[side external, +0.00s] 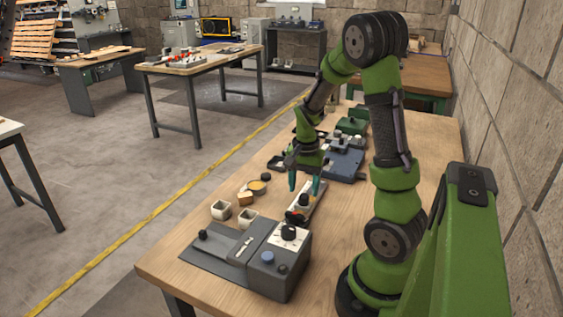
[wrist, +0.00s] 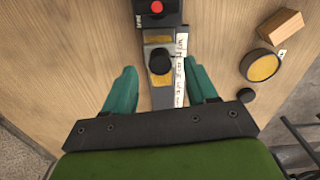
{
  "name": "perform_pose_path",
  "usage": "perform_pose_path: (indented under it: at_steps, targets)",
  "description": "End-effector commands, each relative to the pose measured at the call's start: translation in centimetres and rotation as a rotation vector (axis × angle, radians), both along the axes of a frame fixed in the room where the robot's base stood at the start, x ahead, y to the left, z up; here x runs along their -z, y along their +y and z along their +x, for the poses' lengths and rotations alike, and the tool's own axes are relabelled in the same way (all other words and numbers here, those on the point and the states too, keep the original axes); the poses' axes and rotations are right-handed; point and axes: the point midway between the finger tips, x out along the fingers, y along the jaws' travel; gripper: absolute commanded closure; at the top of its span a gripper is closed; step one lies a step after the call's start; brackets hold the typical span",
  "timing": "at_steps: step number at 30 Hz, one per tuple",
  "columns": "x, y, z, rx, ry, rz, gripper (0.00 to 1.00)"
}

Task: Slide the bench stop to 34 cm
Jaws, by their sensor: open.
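The bench stop's slider shows in the wrist view as a black round knob (wrist: 160,62) on a narrow grey rail (wrist: 165,98). A white scale strip (wrist: 181,60) with small dark marks runs along the rail's right side; its numbers are too small to read. In the side view the knob (side external: 303,200) stands on the rail, partly hidden by my fingers. My gripper (wrist: 160,68) is open, with one teal finger on each side of the knob and rail and gaps between. In the side view my gripper (side external: 304,188) points down over the rail.
A red button (wrist: 156,6) sits on a dark block at the rail's far end in the wrist view. A wooden block (wrist: 279,28) and a yellow-topped round tin (wrist: 263,66) lie right of the rail. A grey device (side external: 262,262) and white cups (side external: 221,210) stand nearer the side camera.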

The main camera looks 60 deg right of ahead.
Motion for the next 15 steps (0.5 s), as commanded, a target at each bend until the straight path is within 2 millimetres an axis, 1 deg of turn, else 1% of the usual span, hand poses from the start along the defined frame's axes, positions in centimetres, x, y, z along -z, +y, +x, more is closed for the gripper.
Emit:
perform_pose_path:
  at_steps: [1,3,9,12,15]
  targets:
    - [-1.4,0.0,0.2,-0.003,-0.009,-0.004,0.43]
    - [-3.1,-0.1,0.2,-0.003,-0.009,-0.005,0.43]
    - [-8.0,0.0,0.1,-0.001,-0.006,-0.003,0.43]
    - [-10.1,0.0,0.1,-0.002,-0.005,-0.002,0.43]
    - [-11.7,0.0,0.1,-0.001,-0.003,-0.001,0.43]
